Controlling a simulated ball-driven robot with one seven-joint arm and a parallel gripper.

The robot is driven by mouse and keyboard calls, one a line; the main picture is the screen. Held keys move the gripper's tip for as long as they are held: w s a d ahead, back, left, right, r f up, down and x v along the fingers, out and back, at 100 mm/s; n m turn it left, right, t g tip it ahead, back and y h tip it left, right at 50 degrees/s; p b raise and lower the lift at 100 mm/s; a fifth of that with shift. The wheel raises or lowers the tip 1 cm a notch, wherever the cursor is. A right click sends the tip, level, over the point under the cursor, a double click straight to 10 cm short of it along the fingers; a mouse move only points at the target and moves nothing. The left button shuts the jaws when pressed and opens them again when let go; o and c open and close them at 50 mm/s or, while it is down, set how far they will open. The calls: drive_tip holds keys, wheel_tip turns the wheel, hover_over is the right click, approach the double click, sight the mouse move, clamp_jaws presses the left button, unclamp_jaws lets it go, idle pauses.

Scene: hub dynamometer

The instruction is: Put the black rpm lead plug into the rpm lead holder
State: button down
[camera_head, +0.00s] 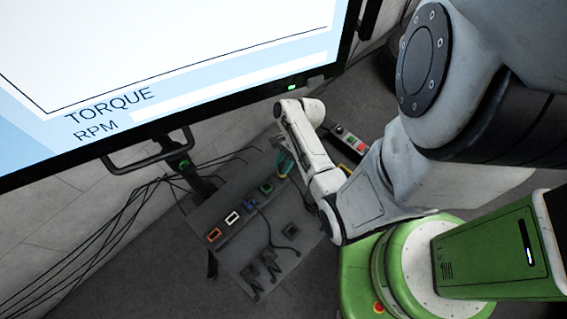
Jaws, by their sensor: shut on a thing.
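My forearm reaches down over the right side of the grey bench top (225,262) and hides much of my gripper (285,165). A small teal-green part that seems to belong to it shows left of the forearm, above the bench's upper right. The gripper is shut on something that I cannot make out. Two dark fittings (251,277) (268,258) and a dark square block (291,230) are on the bench's lower part. Thin dark leads run among them. I cannot tell which is the black rpm lead plug or the rpm lead holder.
A row of sockets crosses the bench: orange (213,235), white (232,217), blue (250,202) and green (266,187). A large TORQUE and RPM screen (180,70) overhangs the upper left. A control box (349,140) stands right of my forearm. Loose cables (125,215) hang left.

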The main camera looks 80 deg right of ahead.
drive_tip(key=shift+r+p, duration=1.85)
drive_tip(key=shift+p, duration=0.2)
drive_tip(key=s+a+p, duration=0.4)
drive_tip(key=s, duration=0.2)
drive_tip(key=shift+a, duration=0.35)
idle(0.7)
drive_tip(key=shift+s+d, duration=0.1)
drive_tip(key=shift+s, duration=0.05)
drive_tip(key=s+d, duration=0.4)
drive_tip(key=d, duration=0.1)
drive_tip(key=shift+s+d, duration=0.15)
drive_tip(key=shift+d, duration=0.25)
idle(0.8)
